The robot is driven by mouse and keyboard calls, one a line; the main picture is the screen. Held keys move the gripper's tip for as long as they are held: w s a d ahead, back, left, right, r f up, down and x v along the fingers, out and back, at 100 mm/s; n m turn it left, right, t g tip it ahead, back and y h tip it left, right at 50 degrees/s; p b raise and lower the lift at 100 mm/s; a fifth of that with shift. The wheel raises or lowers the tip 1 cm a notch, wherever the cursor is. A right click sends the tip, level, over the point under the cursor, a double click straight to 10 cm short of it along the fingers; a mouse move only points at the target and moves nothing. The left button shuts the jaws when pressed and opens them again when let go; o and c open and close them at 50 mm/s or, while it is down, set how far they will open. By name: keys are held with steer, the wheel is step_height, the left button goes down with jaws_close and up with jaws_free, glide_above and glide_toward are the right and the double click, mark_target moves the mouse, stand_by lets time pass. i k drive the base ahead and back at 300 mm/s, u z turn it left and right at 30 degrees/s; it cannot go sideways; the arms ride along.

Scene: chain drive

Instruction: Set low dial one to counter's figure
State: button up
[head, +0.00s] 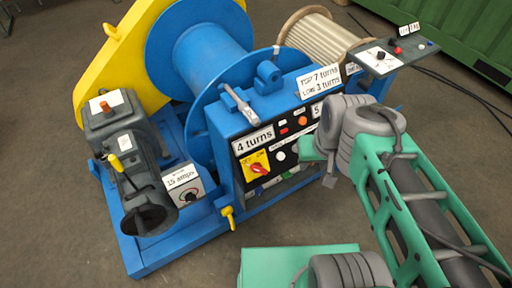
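The blue winch's front panel (240,158) carries a white card reading "4 turns" (254,138). Below it is a red knob on a yellow plate (258,168). A pale round control (281,156) sits to its right, too small to read. A card on top (320,80) seems to read "TOP 7 turns, LOW 3 turns". Another card starting with "5" (315,111) is partly covered by my arm. I cannot make out which control is low dial one, or its setting. My arm hides the panel's right part. My gripper's fingers do not show.
A dark knob by a "15 amps" card (181,179) stands left of the panel. A side shelf (388,58) holds another dark knob and a red button. A yellow lever (228,216) projects low in front. Open floor (60,215) lies left; a green container (455,35) stands behind.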

mark_target(258, 190)
steer(key=u, duration=2.55)
steer(key=k, duration=0.7)
steer(key=u, duration=0.05)
